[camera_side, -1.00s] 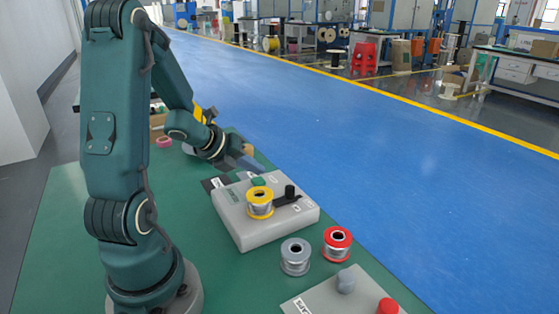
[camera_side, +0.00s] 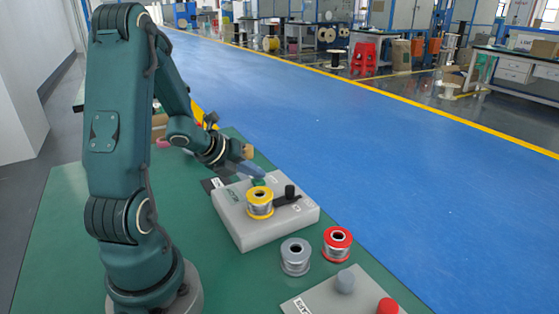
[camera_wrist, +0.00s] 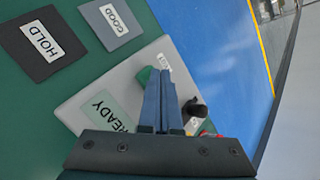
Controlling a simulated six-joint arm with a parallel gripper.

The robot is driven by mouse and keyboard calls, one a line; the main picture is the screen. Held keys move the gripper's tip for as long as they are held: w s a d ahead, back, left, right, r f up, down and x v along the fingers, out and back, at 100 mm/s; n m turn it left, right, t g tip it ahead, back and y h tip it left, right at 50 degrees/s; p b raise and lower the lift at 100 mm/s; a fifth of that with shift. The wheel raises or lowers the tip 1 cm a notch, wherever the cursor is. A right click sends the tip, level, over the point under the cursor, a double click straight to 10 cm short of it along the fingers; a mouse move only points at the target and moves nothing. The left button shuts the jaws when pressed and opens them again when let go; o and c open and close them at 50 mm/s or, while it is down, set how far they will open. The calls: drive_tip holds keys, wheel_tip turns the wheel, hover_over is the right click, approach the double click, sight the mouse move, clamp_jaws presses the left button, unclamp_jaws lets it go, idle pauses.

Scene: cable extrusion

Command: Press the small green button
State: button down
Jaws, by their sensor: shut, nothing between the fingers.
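The small green button (camera_side: 257,183) is on top of the light grey box (camera_side: 262,236), just behind a yellow-rimmed spool (camera_side: 260,204). My gripper (camera_side: 262,176) is shut and empty, its blue fingertips close above the button in the side view. I cannot tell whether they touch it. In the wrist view the button (camera_wrist: 145,76) shows to the left of my blue fingers (camera_wrist: 161,77), which hide part of it.
A black knob (camera_side: 289,191) stands right of the spool on the box. A grey spool (camera_side: 295,257) and a red spool (camera_side: 337,244) stand in front. A second panel (camera_side: 330,297) has a grey and a red button. HOLD (camera_wrist: 40,42) and GOOD (camera_wrist: 112,22) mats lie beside the box.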

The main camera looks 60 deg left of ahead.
sight(255, 183)
drive_tip(key=shift+f, duration=0.25)
idle(0.5)
drive_tip(key=shift+r, duration=0.95)
drive_tip(key=shift+r, duration=2.5)
